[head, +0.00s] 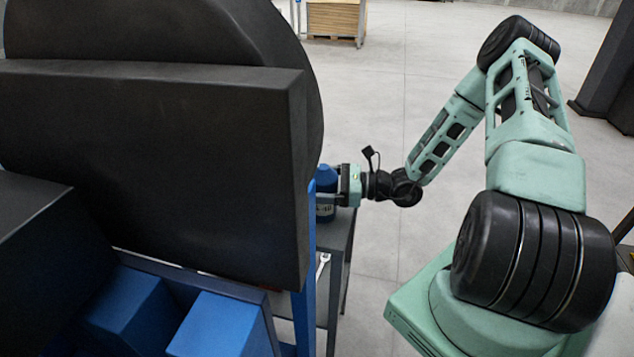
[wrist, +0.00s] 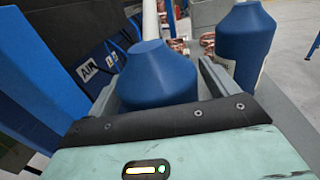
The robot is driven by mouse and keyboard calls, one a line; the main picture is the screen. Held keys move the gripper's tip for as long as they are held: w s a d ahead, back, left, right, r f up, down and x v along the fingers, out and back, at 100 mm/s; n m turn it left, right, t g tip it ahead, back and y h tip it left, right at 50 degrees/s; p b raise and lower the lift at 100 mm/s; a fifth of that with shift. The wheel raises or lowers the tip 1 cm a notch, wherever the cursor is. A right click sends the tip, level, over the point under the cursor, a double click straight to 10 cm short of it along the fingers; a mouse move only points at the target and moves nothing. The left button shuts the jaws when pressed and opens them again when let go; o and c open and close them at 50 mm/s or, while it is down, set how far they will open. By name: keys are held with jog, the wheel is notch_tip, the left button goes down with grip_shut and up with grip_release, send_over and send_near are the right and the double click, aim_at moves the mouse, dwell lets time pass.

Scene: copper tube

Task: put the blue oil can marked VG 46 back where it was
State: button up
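A blue oil can with a narrowing shoulder (wrist: 158,75) is between the two fingers of my gripper (wrist: 159,82), which appear to press on its sides. In the head view the can (head: 326,177) shows beside the big dark block, with my gripper (head: 338,187) reaching it from the right. The pale label on its lower body is too small to read surely. The can is upright, at the grey cart's (head: 345,245) far end; whether its base rests on the cart is hidden. A second blue can (wrist: 246,45) stands to the right in the wrist view, apart from my gripper; its label faces mostly away.
A large dark machine body (head: 150,160) fills the left of the head view. A wrench (head: 322,264) lies on the cart. Copper-coloured pieces (wrist: 208,40) lie behind the cans. Open floor lies right of the cart.

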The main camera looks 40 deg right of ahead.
jog(key=shift+r, duration=0.15)
jog(key=b+v, duration=0.2)
jog(key=v, duration=1)
dwell(0.4)
